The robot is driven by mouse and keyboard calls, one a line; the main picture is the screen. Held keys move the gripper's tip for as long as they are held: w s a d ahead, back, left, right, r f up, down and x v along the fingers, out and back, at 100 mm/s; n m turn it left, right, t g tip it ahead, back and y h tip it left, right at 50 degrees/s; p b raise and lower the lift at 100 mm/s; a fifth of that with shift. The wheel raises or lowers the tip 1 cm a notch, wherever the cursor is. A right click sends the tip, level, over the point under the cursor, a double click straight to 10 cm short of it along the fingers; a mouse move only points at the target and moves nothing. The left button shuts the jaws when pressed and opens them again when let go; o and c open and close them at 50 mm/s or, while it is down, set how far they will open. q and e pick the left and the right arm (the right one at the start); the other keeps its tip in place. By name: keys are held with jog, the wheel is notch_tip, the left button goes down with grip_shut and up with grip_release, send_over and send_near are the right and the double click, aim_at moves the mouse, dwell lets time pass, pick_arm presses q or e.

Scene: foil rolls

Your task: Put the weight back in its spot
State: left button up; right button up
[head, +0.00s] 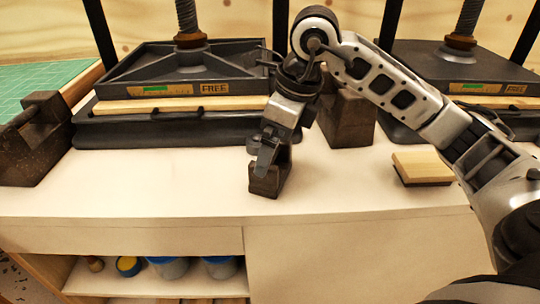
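A small dark brown metal weight (267,184) stands on the white worktop near its front edge, left of the middle of the head view. My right gripper (265,163) comes down from above and its fingers overlap the top of this weight. The fingers hide the weight's upper part, and I cannot tell whether they are closed on it. Two larger dark weights show: one (345,120) behind my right arm between the presses, the other (35,145) at the far left. My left gripper is not in view.
A black press (190,70) labelled FREE stands at the back left, another (470,70) at the back right. A wooden-topped block (425,167) lies on the right of the worktop. A green cutting mat (35,85) is at left. Jars (170,267) stand on a shelf below.

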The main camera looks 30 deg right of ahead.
aim_at(285, 174)
jog(key=v, duration=0.7)
jog(key=shift+s+f, duration=0.1)
